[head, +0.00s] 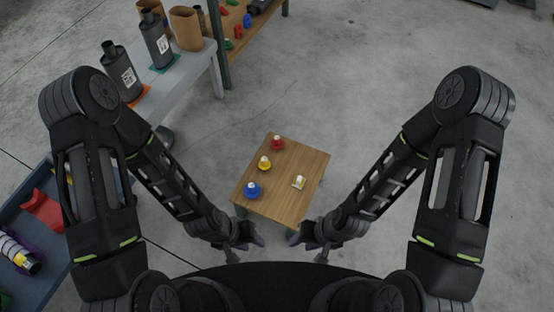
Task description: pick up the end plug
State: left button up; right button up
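A small wooden table (295,168) stands in front of me. On its left half are three small plug-like pieces with pale tops: a red one (278,143) at the back, a yellow one (264,163) in the middle and a blue one (253,190) nearer me. A small white and yellow piece (298,182) lies apart to their right. I cannot tell which is the end plug. My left gripper (260,239) is by the table's front left, and my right gripper (293,240) by its front right. Both are apart from the pieces; their fingers are too small to read.
A grey bench (190,75) at the upper left holds dark mufflers (156,40) and brown cylinders (186,28). A wooden shelf (262,22) with small coloured parts stands behind it. A blue-grey bin (45,260) is at the lower left. The floor to the right is clear.

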aim_at(276, 143)
jog(key=k+u, duration=0.15)
jog(key=k, duration=0.15)
jog(key=u, duration=2.95)
jog(key=k+l, duration=0.4)
jog(key=l, duration=0.15)
jog(key=k+l, duration=0.45)
jog(key=l, duration=0.15)
jog(key=k+l, duration=0.4)
jog(key=l, duration=0.15)
jog(key=k+l, duration=0.85)
jog(key=l, duration=0.3)
jog(key=i, duration=0.5)
